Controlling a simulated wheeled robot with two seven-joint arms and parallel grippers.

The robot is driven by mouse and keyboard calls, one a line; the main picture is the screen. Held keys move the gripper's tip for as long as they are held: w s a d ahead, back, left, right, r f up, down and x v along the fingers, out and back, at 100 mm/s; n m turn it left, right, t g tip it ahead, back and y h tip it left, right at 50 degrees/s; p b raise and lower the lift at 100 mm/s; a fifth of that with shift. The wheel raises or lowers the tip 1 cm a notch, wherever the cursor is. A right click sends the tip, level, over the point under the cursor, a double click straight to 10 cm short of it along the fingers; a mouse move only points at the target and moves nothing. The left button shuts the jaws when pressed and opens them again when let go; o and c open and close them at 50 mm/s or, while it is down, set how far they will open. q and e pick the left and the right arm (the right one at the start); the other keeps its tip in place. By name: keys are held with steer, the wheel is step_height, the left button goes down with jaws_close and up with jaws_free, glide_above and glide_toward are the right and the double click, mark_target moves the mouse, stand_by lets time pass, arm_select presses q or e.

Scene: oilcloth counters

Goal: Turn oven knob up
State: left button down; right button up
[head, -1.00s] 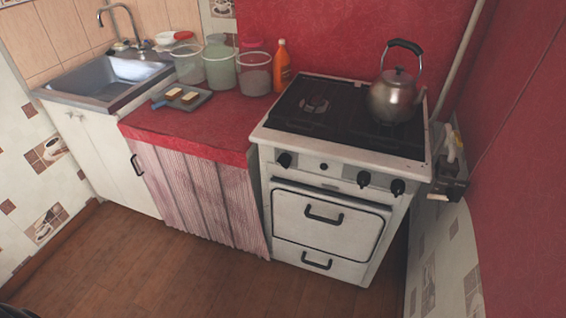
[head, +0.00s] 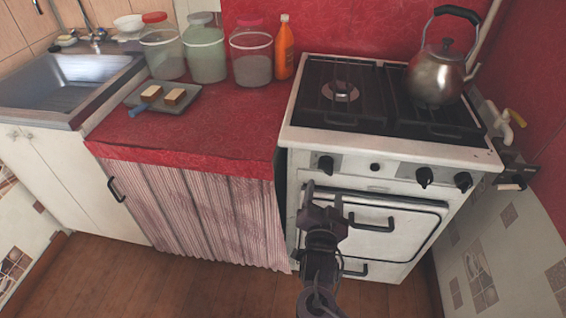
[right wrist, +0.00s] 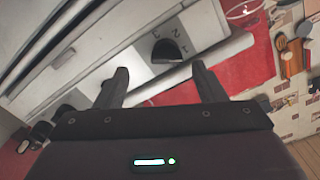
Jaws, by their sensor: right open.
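The white oven (head: 375,205) stands at the right of the head view. Its front panel has a black left knob (head: 326,163), a middle knob (head: 424,176) and a right knob (head: 463,181). My right gripper (head: 324,190) is open and empty, in front of the oven door just below the left knob. In the right wrist view, the open fingers (right wrist: 160,88) point at the panel, and a black knob (right wrist: 168,50) beside printed numbers lies beyond the gap between them, apart from both. My left gripper is not in view.
A metal kettle (head: 437,75) stands on the stove top. The red counter (head: 215,128) at left holds a tray (head: 190,101), jars (head: 252,58) and an orange bottle (head: 284,50). A sink (head: 65,85) is farther left. The wood floor (head: 180,280) in front is clear.

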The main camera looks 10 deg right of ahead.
mark_target(326, 171)
steer(key=shift+w+a+r+m, duration=0.1)
steer(key=shift+w+r+m, duration=0.2)
steer(key=shift+w+r, duration=0.4)
steer(key=x, duration=0.6)
steer(key=shift+w+d+r, duration=0.1)
steer(key=shift+d+r, duration=0.05)
steer(key=shift+d, duration=0.15)
steer(key=c, duration=1)
steer(key=shift+p, duration=0.3)
